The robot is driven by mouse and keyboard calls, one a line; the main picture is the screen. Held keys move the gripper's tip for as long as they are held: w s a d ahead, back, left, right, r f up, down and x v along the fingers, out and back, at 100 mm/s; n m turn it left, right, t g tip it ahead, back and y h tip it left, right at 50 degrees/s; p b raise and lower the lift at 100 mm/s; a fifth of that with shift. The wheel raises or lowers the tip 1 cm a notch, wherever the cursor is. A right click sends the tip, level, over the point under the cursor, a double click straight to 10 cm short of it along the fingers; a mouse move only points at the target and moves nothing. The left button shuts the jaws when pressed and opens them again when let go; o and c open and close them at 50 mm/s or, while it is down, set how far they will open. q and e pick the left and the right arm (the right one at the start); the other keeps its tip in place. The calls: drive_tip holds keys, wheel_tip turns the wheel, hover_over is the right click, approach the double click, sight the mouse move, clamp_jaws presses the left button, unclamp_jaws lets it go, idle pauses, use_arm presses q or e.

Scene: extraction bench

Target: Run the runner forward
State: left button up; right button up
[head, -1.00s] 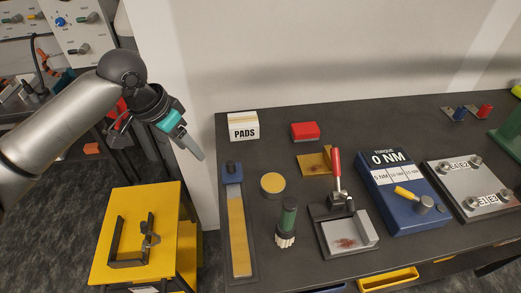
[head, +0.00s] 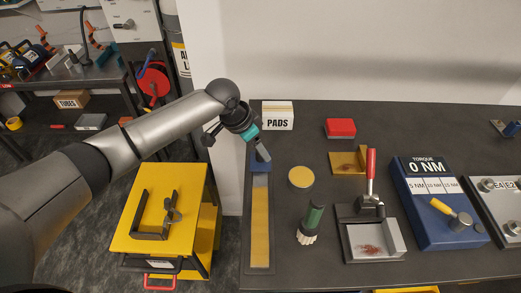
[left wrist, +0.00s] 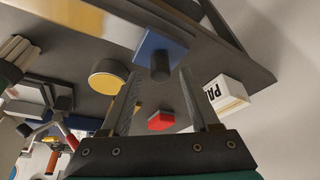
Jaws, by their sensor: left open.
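The blue runner (head: 258,163) sits at the far end of a long track with a yellow strip (head: 260,225), on the left of the bench. My left gripper (head: 263,152) is over the runner and hides much of it in the head view. In the left wrist view the blue runner (left wrist: 152,43) and its dark upright knob (left wrist: 160,68) lie just beyond the open fingers (left wrist: 159,78). The knob lines up with the gap between the fingertips; I cannot tell whether it is inside the gap. My right gripper is not in view.
A PADS box (head: 278,116) stands behind and right of the runner. A round yellow-topped tin (head: 301,178) and a green-handled brush (head: 311,220) stand right of the track. A red block (head: 340,128) lies farther back. A yellow cart (head: 139,240) is left of the bench.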

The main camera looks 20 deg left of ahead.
use_arm(q)
drive_tip(key=shift+x, duration=0.9)
clamp_jaws()
idle(0.9)
